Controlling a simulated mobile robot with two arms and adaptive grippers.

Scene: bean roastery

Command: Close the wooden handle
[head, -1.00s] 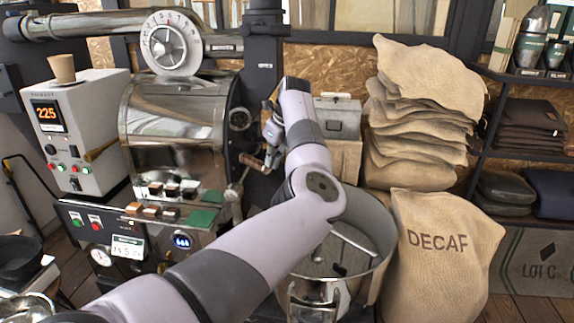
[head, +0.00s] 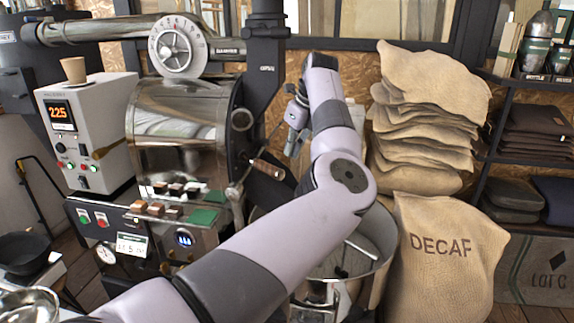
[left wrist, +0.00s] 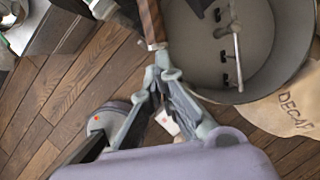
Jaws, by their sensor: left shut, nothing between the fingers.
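The wooden handle (head: 268,169) sticks out at the front of the shiny roaster drum (head: 178,130), sloping down to the right. It also shows in the left wrist view as a brown bar (left wrist: 151,20) at the top. My left gripper (head: 291,152) is just right of the handle's end and above it in the head view, partly behind my own arm. In the left wrist view my left gripper (left wrist: 160,62) is shut and empty, its tips close to the handle's end; I cannot tell whether they touch. My right gripper is not in view.
Below the handle stands a round metal cooling bin (head: 378,262), partly hidden by my arm. A DECAF sack (head: 440,265) and stacked sacks (head: 425,130) stand to the right. The control box (head: 88,140) is on the left. Wooden floor (left wrist: 60,110) shows below.

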